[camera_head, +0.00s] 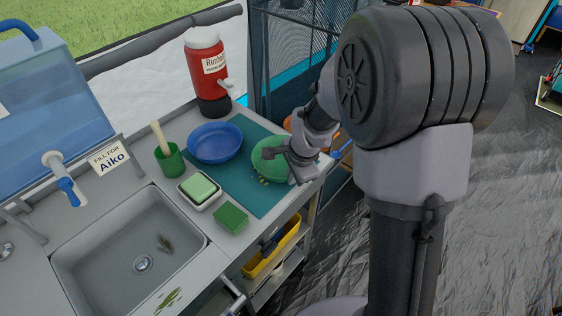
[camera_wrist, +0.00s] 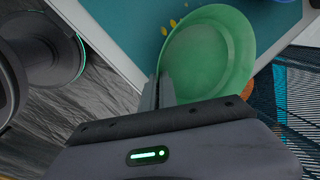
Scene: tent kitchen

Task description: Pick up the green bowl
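The green bowl (camera_head: 264,158) is over the right part of the teal mat (camera_head: 232,188) in the head view, partly hidden by my gripper (camera_head: 292,160). In the wrist view the bowl (camera_wrist: 212,55) faces the camera with its inside showing empty. My gripper's fingers (camera_wrist: 160,90) are close together at the bowl's near left rim, with the rim between them. I cannot tell whether the bowl touches the mat.
A blue bowl (camera_head: 215,142) sits on the mat's left part. A green cup (camera_head: 169,160), a soap dish (camera_head: 199,190) and a green sponge (camera_head: 231,218) stand near the sink (camera_head: 130,255). A red dispenser (camera_head: 207,70) is behind. Yellow bits (camera_wrist: 168,28) lie beside the green bowl.

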